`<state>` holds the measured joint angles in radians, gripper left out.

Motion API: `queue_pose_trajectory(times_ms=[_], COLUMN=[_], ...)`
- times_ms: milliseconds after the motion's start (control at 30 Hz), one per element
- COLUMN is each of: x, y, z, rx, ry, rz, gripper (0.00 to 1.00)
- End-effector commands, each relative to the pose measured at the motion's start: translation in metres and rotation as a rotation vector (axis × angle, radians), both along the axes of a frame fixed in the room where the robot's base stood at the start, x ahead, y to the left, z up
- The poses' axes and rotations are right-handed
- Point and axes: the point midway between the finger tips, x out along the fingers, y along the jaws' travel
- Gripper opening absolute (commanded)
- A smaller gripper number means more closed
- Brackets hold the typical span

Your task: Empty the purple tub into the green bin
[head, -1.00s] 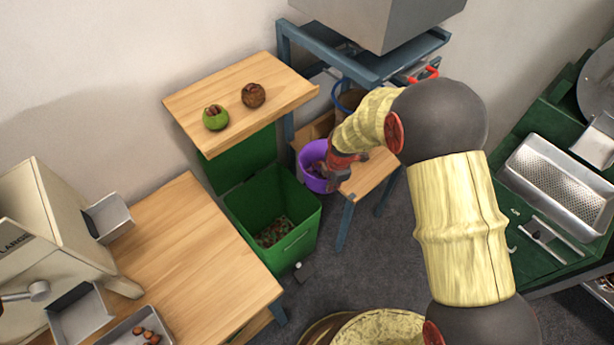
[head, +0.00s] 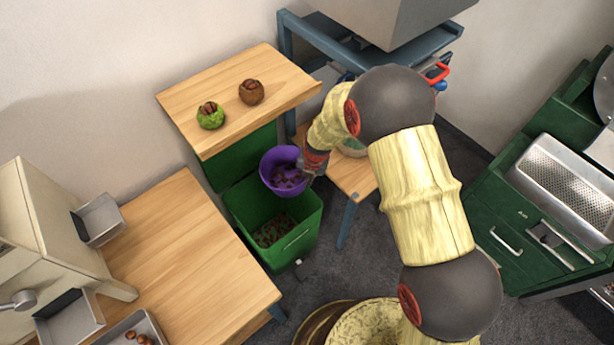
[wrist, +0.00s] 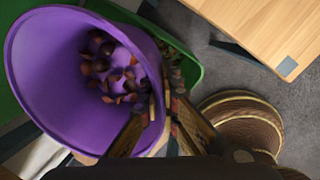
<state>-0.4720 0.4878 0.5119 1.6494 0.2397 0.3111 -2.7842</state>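The purple tub (head: 268,163) hangs above the back right part of the green bin (head: 309,222) in the head view, a little tilted. Brown pieces lie in the bottom of the tub. My gripper (head: 309,168) is at the tub's right side, shut on its rim or wall. In the wrist view the tub (wrist: 35,75) fills the left side, its mouth open to the camera, and my gripper's fingers (wrist: 160,118) pinch its edge. The green bin holds a layer of brown pieces. Part of the bin's back is hidden behind the tub.
A wooden shelf (head: 230,95) with a green bowl (head: 210,116) and a brown bowl (head: 251,92) stands behind the bin. A wooden table (head: 185,250) borders it at left. A low wooden stand (head: 350,178) is at right.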

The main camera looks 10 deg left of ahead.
Motion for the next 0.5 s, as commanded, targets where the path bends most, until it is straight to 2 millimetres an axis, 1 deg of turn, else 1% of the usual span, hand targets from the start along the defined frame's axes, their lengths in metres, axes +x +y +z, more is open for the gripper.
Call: queue_pose_trajectory(times_ms=[33, 233, 500], x=[-0.0006, 0.0011, 0.0044], y=[-0.0009, -0.0003, 0.0033], z=[0.0034, 0.0025, 0.0017], rx=[-0.007, -0.013, -0.007], ry=[-0.014, -0.089, -0.109], rz=[0.001, 0.002, 0.000], gripper=[0.00, 0.00, 0.00])
